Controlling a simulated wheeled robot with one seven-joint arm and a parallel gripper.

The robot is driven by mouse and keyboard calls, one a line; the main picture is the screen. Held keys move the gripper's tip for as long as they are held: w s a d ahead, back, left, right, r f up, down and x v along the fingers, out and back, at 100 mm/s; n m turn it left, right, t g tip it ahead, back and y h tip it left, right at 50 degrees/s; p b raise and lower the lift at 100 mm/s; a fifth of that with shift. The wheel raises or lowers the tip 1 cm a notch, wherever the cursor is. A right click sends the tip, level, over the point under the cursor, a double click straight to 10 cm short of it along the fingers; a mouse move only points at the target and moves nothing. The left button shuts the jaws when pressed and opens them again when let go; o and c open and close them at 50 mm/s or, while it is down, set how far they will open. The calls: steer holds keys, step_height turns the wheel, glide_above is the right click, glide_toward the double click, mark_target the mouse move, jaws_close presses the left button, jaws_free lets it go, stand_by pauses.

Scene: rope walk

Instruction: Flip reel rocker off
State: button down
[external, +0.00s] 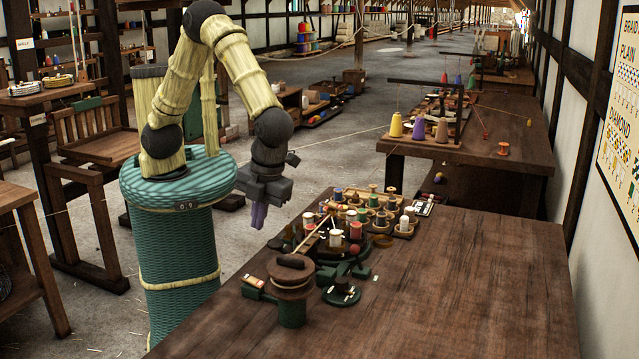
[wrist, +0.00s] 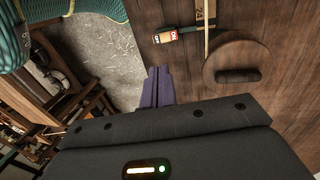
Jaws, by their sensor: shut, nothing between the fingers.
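The reel rocker (external: 253,282) is a small switch with orange and white parts on a green base, at the front left of the near table. In the wrist view the rocker (wrist: 165,36) lies beyond my fingertips, just left of the round wooden reel (wrist: 222,78). Which way it is tipped is too small to tell. The reel also shows in the external view (external: 291,284), on a green stand with a dark handle on top. My gripper (external: 259,216) has purple fingers, shut and empty, pointing down. It hangs above and behind the rocker, apart from it; the fingers also show in the wrist view (wrist: 159,72).
A green round stand (external: 341,294) sits right of the reel. Behind it are several thread spools (external: 355,230) and a wooden stick. The right part of the near table (external: 470,290) is clear. A second table (external: 480,150) with cones stands behind.

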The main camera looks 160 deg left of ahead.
mark_target(247, 276)
steer(key=shift+f, duration=0.1)
steer(key=p+x, duration=0.1)
steer(key=x, duration=1.3)
steer(key=shift+p, duration=0.35)
steer(key=shift+s+d+f+t+y+b, duration=0.4)
steer(key=shift+s+f+t+y+b, duration=0.15)
steer(key=shift+b, duration=0.7)
steer(key=shift+r, duration=0.2)
steer(key=shift+f, duration=0.1)
steer(key=shift+w+a, duration=0.1)
